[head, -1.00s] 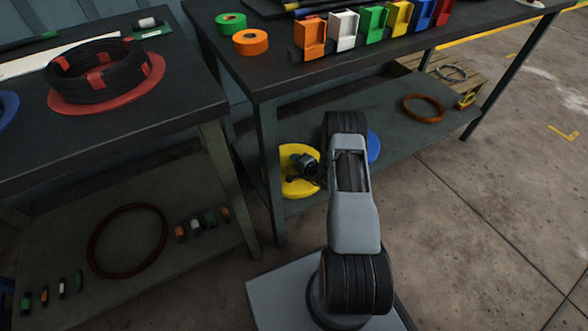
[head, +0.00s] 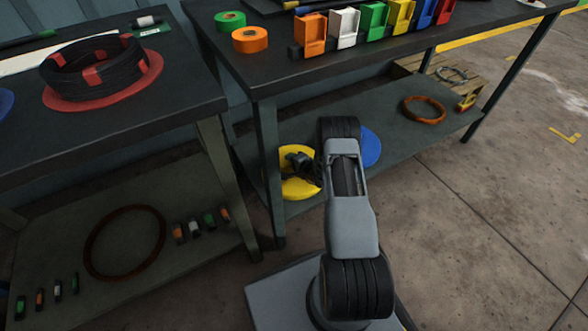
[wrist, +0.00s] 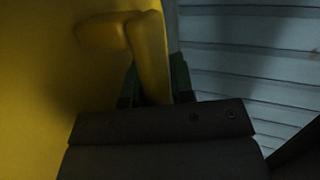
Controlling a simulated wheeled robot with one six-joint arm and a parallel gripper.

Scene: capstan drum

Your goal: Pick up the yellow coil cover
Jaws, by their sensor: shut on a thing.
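The yellow coil cover (head: 300,187) is a round disc at the left end of the right table's lower shelf in the head view. My arm and gripper (head: 306,165) hide part of it. In the wrist view the yellow cover (wrist: 45,90) fills the left side, with a raised yellow handle (wrist: 150,55) standing out from it. My gripper (wrist: 153,88) is shut on this handle, its dark green fingers on either side. Whether the cover rests on the shelf or hangs clear of it I cannot tell.
A blue disc (head: 370,147) lies on the same shelf (head: 400,140) right behind my arm. A copper-coloured ring (head: 424,110) lies farther right. Table legs (head: 270,170) stand close on the left. A corrugated wall (wrist: 250,70) shows in the wrist view.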

